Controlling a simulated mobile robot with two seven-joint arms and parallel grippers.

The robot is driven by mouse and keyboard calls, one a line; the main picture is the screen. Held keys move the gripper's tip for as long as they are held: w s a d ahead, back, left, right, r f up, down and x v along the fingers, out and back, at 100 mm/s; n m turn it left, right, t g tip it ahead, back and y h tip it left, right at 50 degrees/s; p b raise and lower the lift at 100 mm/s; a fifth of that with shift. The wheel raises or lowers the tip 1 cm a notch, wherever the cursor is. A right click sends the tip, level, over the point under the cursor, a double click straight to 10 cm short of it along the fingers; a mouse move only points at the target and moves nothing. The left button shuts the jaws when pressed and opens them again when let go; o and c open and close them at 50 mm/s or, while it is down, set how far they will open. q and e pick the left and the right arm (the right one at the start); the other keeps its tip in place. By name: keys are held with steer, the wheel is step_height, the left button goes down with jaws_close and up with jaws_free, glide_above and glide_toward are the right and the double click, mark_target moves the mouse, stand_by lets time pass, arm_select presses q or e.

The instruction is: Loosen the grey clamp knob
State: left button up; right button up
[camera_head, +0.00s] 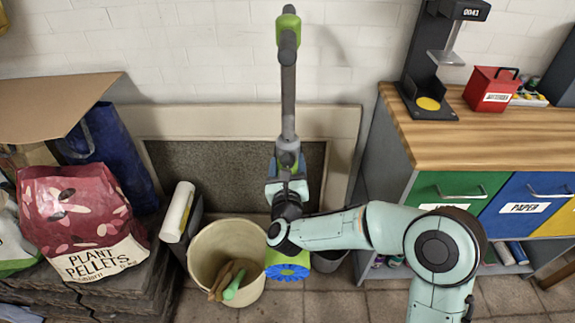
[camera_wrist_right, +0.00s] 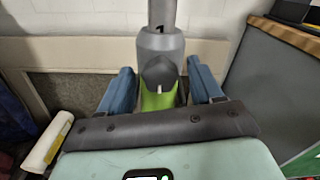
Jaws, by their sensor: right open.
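A long upright tool with a grey shaft (camera_head: 288,95) and green handle end stands against the wall. Its grey clamp collar (camera_head: 287,146) is about halfway down; in the right wrist view the collar (camera_wrist_right: 162,45) shows a dark grey, knob-like part (camera_wrist_right: 160,70) below it, with green beneath. My right gripper (camera_head: 287,166) is open, and its two blue fingers reach along either side of this part. In the wrist view, gaps show between the gripper's fingers (camera_wrist_right: 160,68) and the grey part. The lower shaft is hidden behind my right arm. My left gripper is not in view.
A cream bucket (camera_head: 205,245) with gloves stands left of the tool's green-and-blue foot (camera_head: 288,270). A wooden-topped cabinet (camera_head: 480,128) bounds the right side. A plant pellets bag (camera_head: 75,220) sits at left. A framed board (camera_head: 215,122) leans behind the tool.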

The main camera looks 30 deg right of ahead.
steer(key=c, duration=1.1)
steer(key=shift+o, duration=0.2)
